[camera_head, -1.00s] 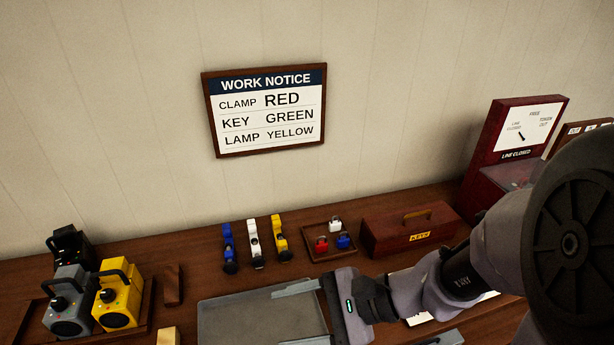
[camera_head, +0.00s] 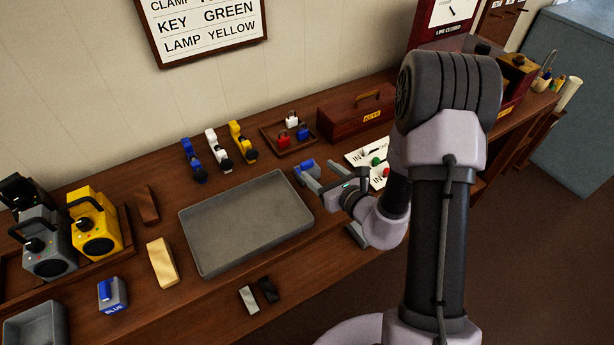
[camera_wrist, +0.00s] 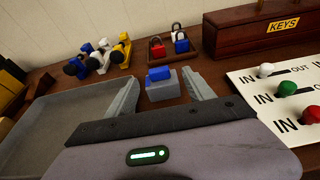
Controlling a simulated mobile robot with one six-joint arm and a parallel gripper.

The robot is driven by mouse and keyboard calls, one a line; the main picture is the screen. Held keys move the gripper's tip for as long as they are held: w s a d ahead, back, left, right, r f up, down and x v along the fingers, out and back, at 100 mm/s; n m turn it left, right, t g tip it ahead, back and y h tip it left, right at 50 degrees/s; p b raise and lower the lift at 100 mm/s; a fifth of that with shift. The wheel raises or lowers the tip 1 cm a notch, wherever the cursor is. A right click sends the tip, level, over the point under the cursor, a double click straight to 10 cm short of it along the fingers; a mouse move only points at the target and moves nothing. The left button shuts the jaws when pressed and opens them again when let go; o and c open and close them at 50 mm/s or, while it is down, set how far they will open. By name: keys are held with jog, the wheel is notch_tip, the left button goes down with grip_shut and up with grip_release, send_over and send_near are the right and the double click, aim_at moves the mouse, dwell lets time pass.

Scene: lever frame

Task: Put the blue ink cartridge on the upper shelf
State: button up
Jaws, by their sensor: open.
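A small grey block with a blue top (camera_head: 306,171) sits on the bench right of the grey tray; it may be the blue ink cartridge, but I see no label on it. My gripper (camera_head: 317,174) is open, its fingers pointing at this block. In the wrist view the block (camera_wrist: 160,75) shows between and just beyond the fingertips (camera_wrist: 162,84); contact cannot be told. A second grey block with a blue top (camera_head: 112,292), marked BLUE, stands at the bench's front left. I cannot make out an upper shelf.
The grey tray (camera_head: 190,225) is empty. Blue, white and yellow clamps (camera_head: 215,150), a padlock tray (camera_head: 268,133) and the KEYS box (camera_head: 350,116) stand behind. A board with coloured knobs (camera_head: 367,155) lies right of the block. Radios (camera_head: 93,230) stand left.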

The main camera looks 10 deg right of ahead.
aim_at(308, 164)
jog(key=b+x, duration=0.1)
jog(key=x, duration=0.4)
jog(key=shift+w+a+f+b, duration=0.15)
jog(key=shift+w+a+b, duration=0.05)
jog(key=shift+w+b, duration=0.1)
jog(key=shift+s, duration=0.1)
jog(key=shift+c, duration=0.4)
grip_shut()
